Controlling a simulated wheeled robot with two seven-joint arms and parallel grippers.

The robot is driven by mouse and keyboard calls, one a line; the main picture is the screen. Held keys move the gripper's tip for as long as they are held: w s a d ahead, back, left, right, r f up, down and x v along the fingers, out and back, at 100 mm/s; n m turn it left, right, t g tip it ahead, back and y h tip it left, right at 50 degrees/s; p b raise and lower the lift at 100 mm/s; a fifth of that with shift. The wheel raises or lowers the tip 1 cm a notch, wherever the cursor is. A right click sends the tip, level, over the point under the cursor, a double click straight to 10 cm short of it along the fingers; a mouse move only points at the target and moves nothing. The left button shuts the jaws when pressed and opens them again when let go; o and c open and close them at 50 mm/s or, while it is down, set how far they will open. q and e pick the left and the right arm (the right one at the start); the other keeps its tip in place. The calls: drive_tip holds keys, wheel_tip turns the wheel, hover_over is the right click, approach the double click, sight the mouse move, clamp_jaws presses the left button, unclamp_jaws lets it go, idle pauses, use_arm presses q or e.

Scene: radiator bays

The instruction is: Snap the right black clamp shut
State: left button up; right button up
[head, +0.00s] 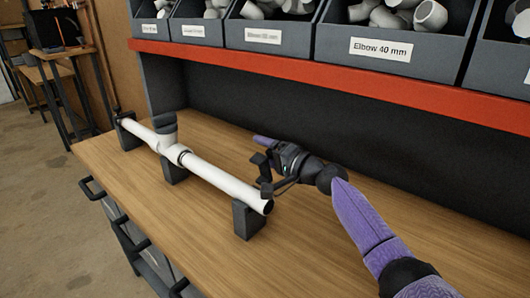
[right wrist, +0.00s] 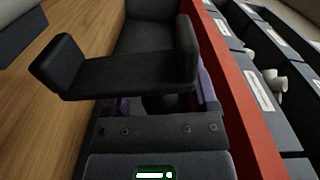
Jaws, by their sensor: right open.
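The right black clamp (head: 248,220) stands under the pipe's near right end. I cannot make out its upper part well enough to tell whether it is open or shut. My right gripper (head: 263,174) is open and empty, just behind and above the pipe's right end, apart from the clamp. Its two spread fingers show in the right wrist view (right wrist: 121,60) with nothing between them. My left gripper is not seen clearly in either view.
The wooden bench top (head: 325,245) is clear in front and to the right. A red shelf edge (head: 300,74) with grey bins (head: 272,36) of white fittings runs above the back. Black handles (head: 92,190) stick out at the bench's left front.

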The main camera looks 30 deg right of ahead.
clamp_jaws()
idle(1.4)
